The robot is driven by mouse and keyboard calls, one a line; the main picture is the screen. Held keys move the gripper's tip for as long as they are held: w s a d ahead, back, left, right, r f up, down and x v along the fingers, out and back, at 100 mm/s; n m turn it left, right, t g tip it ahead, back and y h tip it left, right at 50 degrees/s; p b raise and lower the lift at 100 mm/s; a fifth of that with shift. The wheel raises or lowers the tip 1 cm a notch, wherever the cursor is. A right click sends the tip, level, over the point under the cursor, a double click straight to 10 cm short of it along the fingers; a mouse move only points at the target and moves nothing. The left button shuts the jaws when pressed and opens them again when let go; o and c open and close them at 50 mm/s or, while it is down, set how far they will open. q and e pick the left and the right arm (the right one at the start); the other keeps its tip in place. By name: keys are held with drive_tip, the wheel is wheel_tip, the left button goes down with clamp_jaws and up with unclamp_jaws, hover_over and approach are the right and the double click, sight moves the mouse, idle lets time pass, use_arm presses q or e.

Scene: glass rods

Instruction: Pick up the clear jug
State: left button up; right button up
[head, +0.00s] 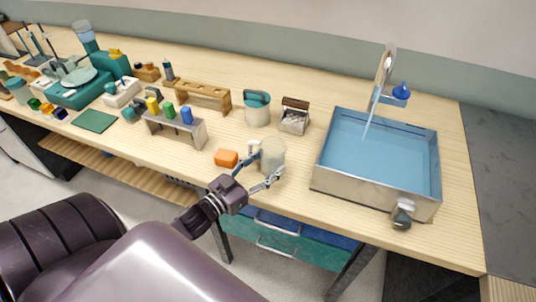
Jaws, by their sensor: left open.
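The clear jug (272,156) is a pale, cloudy cylinder standing upright near the front edge of the bench, left of the sink. A light handle shows on its left side. My left gripper (264,178) is at the jug's lower front, its fingers spread apart, one to the left of the jug and one in front of it. I cannot tell whether a finger touches it. Part of the jug's lower left is hidden behind the gripper. My right gripper is not in the picture.
An orange block (226,158) lies just left of the jug. A metal rack (175,131) stands farther left. A teal-topped container (257,110) and a small box (294,117) stand behind. The blue-lined sink (380,158) is to the right.

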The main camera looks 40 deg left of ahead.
use_arm(q)
drive_tip(key=shift+w, duration=0.3)
drive_tip(key=c, duration=1)
drive_tip(key=shift+o, duration=0.2)
drive_tip(key=shift+r, duration=0.1)
wheel_tip(320, 180, up, 20)
drive_tip(key=shift+p, duration=0.4)
